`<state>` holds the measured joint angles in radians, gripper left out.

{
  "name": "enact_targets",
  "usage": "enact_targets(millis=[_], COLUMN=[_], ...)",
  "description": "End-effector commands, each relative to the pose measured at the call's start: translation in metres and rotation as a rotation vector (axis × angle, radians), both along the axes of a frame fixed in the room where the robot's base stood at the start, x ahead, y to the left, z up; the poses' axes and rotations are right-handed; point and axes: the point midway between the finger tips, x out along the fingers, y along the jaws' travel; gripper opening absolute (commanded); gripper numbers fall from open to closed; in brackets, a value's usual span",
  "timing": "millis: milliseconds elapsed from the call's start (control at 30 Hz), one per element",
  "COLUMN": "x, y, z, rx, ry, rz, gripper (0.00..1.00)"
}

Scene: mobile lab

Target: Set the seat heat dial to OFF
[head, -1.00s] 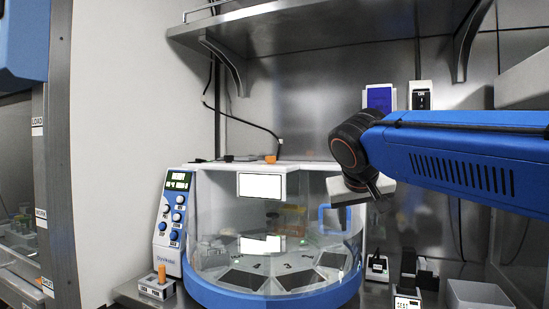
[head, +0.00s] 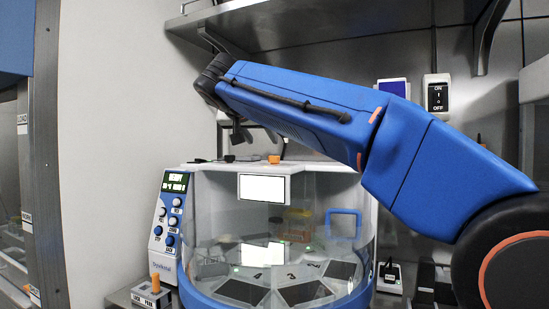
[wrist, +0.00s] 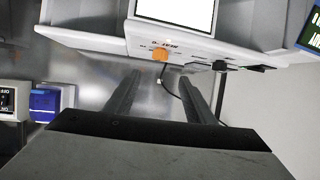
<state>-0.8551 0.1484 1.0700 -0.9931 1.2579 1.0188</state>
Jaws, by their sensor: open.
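An orange dial (head: 273,159) sits on the top rear edge of the white and blue machine (head: 227,182). In the wrist view the orange dial (wrist: 160,54) sits on a white panel, with small lettering around it that is too small to read surely. I cannot tell its setting. My gripper (head: 240,137) is above the machine's top, a little left of the dial and apart from it. In the wrist view my gripper (wrist: 160,92) is open and empty, its two fingers pointing toward the dial's panel.
A metal shelf (head: 290,30) hangs above my arm. An ON/OFF wall switch (head: 437,93) and a blue panel (head: 392,88) are on the back wall. A small box with an orange lever (head: 154,284) stands at front left. A dark cable hangs behind the machine.

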Motion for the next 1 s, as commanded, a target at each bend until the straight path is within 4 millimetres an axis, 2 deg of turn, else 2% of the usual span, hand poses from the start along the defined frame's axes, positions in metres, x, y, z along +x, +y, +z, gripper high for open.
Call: enact_targets(millis=[700,1000], x=[0.114,0.141], y=[-0.022,-0.027], z=[-0.049,-0.06], rx=[-0.002,-0.001], ry=[0.002,0.001], rz=[-0.001,-0.001], gripper=[0.49,0.49])
